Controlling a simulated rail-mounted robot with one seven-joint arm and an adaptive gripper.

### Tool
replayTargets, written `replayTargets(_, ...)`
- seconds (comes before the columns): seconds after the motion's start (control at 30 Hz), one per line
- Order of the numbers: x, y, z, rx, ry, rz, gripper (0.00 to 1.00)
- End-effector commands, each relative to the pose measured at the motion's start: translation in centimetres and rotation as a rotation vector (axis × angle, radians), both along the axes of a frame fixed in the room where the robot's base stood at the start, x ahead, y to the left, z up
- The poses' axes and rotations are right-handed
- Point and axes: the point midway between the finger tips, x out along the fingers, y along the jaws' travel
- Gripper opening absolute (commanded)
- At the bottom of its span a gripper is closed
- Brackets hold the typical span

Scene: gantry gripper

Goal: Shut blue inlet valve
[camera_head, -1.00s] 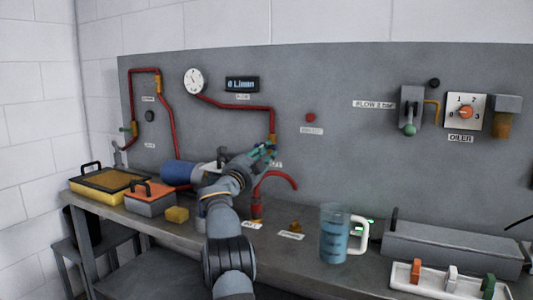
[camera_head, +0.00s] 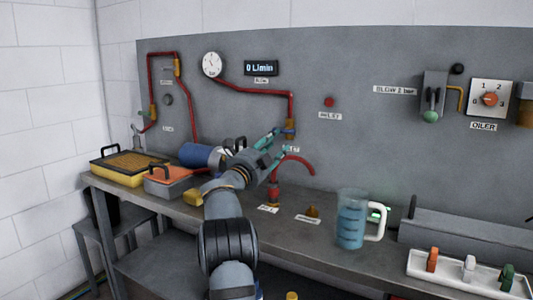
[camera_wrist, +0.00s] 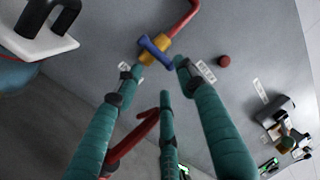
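The blue inlet valve (camera_wrist: 155,52) shows in the wrist view as a blue handle on a brass-coloured body at the end of a red pipe (camera_wrist: 180,18). Its handle appears to lie crosswise to that pipe. In the head view the valve (camera_head: 289,129) is on the grey panel, below the red pipe. My gripper (camera_wrist: 161,76) has teal fingers, spread apart with nothing between them. The fingertips point at the valve, and I see no contact. In the head view my gripper (camera_head: 274,141) is just left of and below the valve, partly covering the area beneath it.
A curved red spout (camera_head: 297,160) stands close below my gripper. The flow display (camera_head: 261,68) reads 0 L/min. A round gauge (camera_head: 212,64) and a red relief button (camera_head: 329,102) are on the panel. A jug of blue liquid (camera_head: 351,218) stands on the bench to the right.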

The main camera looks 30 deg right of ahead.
Motion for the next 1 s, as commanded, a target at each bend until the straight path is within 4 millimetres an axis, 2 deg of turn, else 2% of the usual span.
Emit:
replayTargets(0.1, -1.2, 2.2, -0.5, -0.001, 0.002, 0.003, 0.39)
replayTargets(0.3, -2.6, 4.4, -1.0, 0.000, 0.002, 0.001, 0.39)
replayTargets(0.73, -2.9, 4.9, -1.1, 0.000, 0.000, 0.000, 0.40)
replayTargets(0.87, -3.7, 3.1, 0.5, 0.000, -0.001, -0.027, 0.40)
replayTargets(0.97, -5.2, -0.2, 3.7, -0.001, -0.001, -0.075, 0.40)
replayTargets(1.0, -5.8, -1.7, 5.3, -0.002, 0.000, -0.096, 0.40)
